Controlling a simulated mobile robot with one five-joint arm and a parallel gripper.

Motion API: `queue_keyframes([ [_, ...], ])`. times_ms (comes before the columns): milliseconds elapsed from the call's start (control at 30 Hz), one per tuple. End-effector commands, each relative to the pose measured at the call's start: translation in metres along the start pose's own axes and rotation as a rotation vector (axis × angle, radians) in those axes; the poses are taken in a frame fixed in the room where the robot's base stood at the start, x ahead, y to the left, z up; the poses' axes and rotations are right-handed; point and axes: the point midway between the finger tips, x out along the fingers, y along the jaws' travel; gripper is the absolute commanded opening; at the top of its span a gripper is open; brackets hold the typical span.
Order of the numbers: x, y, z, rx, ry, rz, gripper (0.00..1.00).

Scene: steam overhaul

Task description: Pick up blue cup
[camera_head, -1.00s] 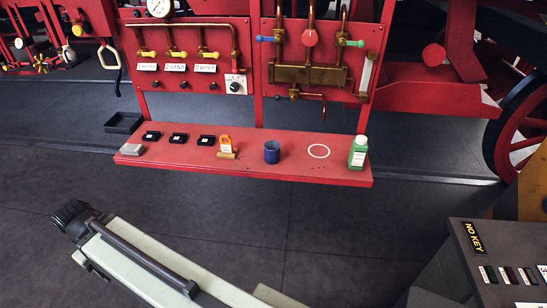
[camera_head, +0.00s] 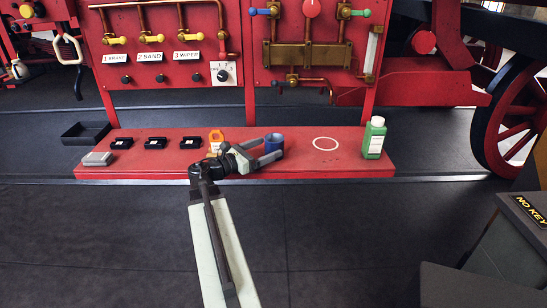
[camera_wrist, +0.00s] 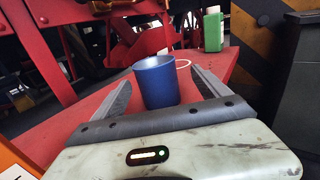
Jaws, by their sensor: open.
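The blue cup (camera_head: 274,143) stands upright on the red shelf (camera_head: 400,166), right of the middle of its row of things. In the wrist view the cup (camera_wrist: 156,84) stands between the two fingers of my gripper (camera_wrist: 160,88), with a gap showing beside it at each side. My gripper (camera_head: 266,150) is open at the cup in the head view. One finger reaches in front of the cup and the other behind it. Whether a finger touches the cup cannot be told.
An orange item (camera_head: 216,140) stands close behind my gripper. Several black boxes (camera_head: 155,143) and a grey block (camera_head: 97,159) are to the left. A red valve panel (camera_head: 165,55) rises behind the shelf.

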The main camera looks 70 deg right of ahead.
Motion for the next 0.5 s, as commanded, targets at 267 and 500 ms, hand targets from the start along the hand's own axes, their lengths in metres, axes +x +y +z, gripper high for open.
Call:
queue_keyframes([
  [267, 0.035, -0.006, 0.001, 0.003, 0.003, -0.018, 0.86],
  [500, 0.063, -0.002, 0.006, 0.004, 0.004, -0.026, 0.86],
])
